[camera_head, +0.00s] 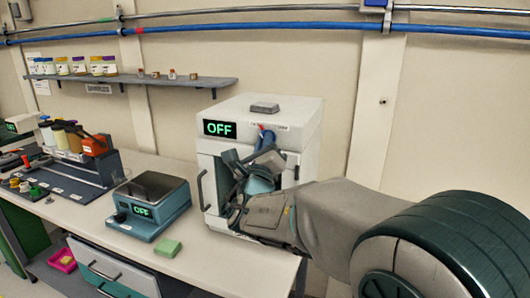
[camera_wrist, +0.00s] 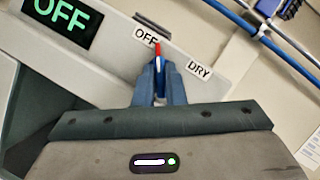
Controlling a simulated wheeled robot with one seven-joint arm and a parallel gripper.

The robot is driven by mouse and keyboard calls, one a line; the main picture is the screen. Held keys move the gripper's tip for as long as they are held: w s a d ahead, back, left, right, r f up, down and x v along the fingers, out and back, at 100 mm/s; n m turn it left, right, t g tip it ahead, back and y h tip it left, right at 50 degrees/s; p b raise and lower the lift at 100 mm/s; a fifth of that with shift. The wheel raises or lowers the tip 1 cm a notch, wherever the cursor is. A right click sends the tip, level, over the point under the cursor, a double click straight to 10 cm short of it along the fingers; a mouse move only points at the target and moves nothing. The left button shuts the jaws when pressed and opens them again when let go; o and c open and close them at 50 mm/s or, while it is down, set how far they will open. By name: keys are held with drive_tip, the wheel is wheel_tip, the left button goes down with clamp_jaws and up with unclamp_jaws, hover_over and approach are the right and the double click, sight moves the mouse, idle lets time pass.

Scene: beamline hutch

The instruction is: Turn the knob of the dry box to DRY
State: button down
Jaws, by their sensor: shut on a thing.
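The dry box (camera_head: 270,108) is a white cabinet on the bench, with a green OFF on its black display (camera_head: 220,128), which also shows in the wrist view (camera_wrist: 62,20). Its knob (camera_wrist: 158,62) is blue with a red and white pointer. The pointer is at the OFF label (camera_wrist: 146,36); the DRY label (camera_wrist: 199,69) is to the right. My gripper (camera_wrist: 160,85) is shut on the knob, its two fingers on either side of it.
A teal scale (camera_head: 150,205) with its own OFF display and a green block (camera_head: 167,248) stand on the bench left of the box. A shelf (camera_head: 150,80) with several jars is on the wall. Blue and grey pipes (camera_head: 270,27) run above.

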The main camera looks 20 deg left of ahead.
drive_tip(key=shift+a+f+m+g+h+b, duration=0.1)
drive_tip(key=shift+m+g+h+b, duration=0.15)
drive_tip(key=shift+m+h+b, duration=2.6)
drive_tip(key=shift+a+r+m+g+h+b, duration=0.15)
drive_tip(key=shift+m+h+b, duration=0.9)
drive_tip(key=shift+m, duration=3.65)
drive_tip(key=shift+f+m+g+h+b, duration=0.25)
drive_tip(key=shift+m+h+b, duration=1.15)
drive_tip(key=shift+m+b, duration=1.7)
drive_tip(key=shift+m+g+p, duration=0.25)
drive_tip(key=shift+m+p, duration=0.45)
drive_tip(key=shift+m, duration=0.25)
drive_tip(key=shift+r, duration=0.1)
drive_tip(key=c, duration=1.5)
unclamp_jaws()
drive_tip(key=v, duration=1.4)
